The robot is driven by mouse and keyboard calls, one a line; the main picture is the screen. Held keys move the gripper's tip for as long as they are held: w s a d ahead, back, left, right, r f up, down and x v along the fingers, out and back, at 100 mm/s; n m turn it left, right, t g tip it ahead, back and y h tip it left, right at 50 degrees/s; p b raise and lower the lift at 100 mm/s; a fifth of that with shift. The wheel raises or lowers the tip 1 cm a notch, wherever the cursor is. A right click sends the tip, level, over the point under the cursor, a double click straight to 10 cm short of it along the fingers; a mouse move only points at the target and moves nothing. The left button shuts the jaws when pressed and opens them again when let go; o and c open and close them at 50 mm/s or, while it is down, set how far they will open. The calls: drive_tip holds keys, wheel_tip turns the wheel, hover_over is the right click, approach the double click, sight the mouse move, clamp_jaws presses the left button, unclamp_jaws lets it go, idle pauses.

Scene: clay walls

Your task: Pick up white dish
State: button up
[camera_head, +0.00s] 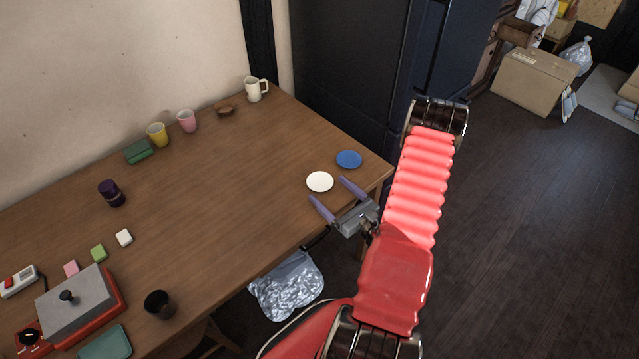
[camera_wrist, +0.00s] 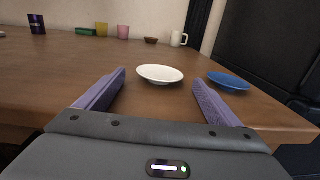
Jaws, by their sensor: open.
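The white dish (camera_head: 320,181) is a small round plate lying on the wooden table near its right front edge. In the wrist view the white dish (camera_wrist: 160,74) sits just ahead of and between my two purple fingers. My gripper (camera_head: 331,196) is open and empty at the table's edge, its fingers pointing toward the dish. In the wrist view my gripper (camera_wrist: 160,85) has its fingers spread wider than the dish appears. Its fingertips look close to the dish, but I cannot tell whether they touch it.
A blue dish (camera_head: 349,159) lies just right of the white one, near my right finger. Cups, a white mug (camera_head: 256,89) and a brown bowl (camera_head: 224,109) stand at the back. A dark cabinet (camera_head: 350,70) rises behind the table. The table's middle (camera_head: 220,190) is clear.

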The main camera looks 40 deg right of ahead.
sight(320, 183)
drive_tip(key=shift+w, duration=1.2)
drive_tip(key=shift+c, duration=0.2)
drive_tip(key=c, duration=1.1)
